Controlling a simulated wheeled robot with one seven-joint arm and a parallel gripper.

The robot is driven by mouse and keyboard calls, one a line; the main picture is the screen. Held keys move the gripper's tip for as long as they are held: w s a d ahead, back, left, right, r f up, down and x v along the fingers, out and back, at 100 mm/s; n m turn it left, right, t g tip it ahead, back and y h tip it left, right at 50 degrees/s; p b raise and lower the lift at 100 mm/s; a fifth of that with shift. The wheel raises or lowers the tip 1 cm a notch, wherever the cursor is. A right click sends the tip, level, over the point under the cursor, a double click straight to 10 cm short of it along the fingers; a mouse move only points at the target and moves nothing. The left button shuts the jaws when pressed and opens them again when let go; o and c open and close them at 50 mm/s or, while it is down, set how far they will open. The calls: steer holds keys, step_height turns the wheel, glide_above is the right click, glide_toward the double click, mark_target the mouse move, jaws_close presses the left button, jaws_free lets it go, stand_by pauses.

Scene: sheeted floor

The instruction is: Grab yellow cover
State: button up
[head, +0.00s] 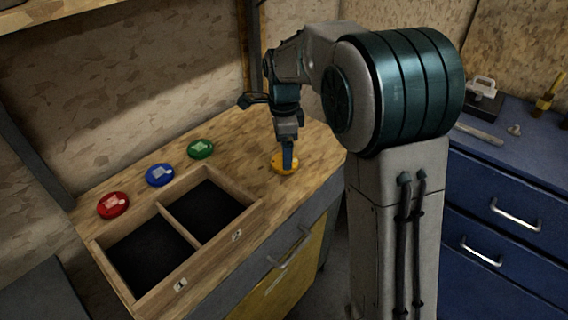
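The yellow cover (279,168) is a round disc lying on the wooden worktop (318,146), to the right of the wooden box. My gripper (288,166) points straight down with its blue fingertips right at the cover. The finger hides the middle of the cover. From this angle I cannot tell whether the fingers are apart or closed on it.
Red (113,205), blue (160,175) and green (201,149) covers lie in a row behind the two-compartment wooden box (252,214). The box compartments look empty and dark. A blue drawer cabinet (513,162) with tools on top stands at the right.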

mark_target(276, 162)
step_height(276, 162, down, 4)
steer(key=shift+d+r, duration=0.1)
steer(key=c, duration=1.2)
steer(key=shift+r, duration=0.1)
